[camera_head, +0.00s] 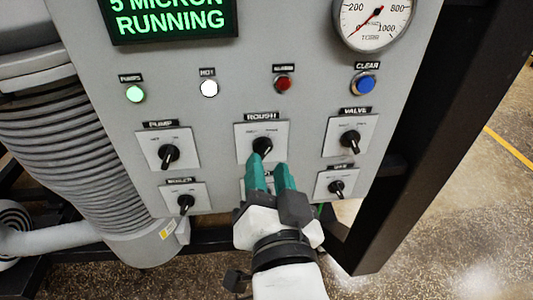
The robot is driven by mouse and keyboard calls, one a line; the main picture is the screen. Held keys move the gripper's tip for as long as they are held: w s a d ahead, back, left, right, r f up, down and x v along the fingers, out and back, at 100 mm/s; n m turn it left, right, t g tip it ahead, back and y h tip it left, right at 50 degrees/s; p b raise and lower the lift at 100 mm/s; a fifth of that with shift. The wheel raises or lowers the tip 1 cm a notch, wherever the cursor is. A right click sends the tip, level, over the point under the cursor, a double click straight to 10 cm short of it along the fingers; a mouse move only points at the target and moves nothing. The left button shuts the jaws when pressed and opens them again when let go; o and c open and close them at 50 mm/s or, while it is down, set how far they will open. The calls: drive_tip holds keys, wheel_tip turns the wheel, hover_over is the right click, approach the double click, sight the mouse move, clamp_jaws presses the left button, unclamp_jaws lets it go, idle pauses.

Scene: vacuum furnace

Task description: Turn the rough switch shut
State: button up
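The rough switch (263,145) is a black rotary knob on a pale square plate, under a label that reads ROUGH, in the middle of the grey panel. The lower part of the knob is hidden or very close to my fingers, so its pointer direction is hard to tell. My gripper (266,164) has two green fingers that reach up from below, with a gap between them. The fingertips are just below the knob and in front of the plate. I cannot tell whether they touch the knob. Nothing is held between them.
The pump switch (169,154) and valve switch (349,141) flank the rough switch. Lower switches sit at left (186,203) and right (336,187); my gripper covers the lower middle plate. Indicator lights, a green display (170,18) and a dial gauge (374,18) are above.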

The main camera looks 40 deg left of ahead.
sight(265, 153)
drive_tip(key=shift+x, duration=1.7)
drive_tip(key=shift+c, duration=0.5)
clamp_jaws()
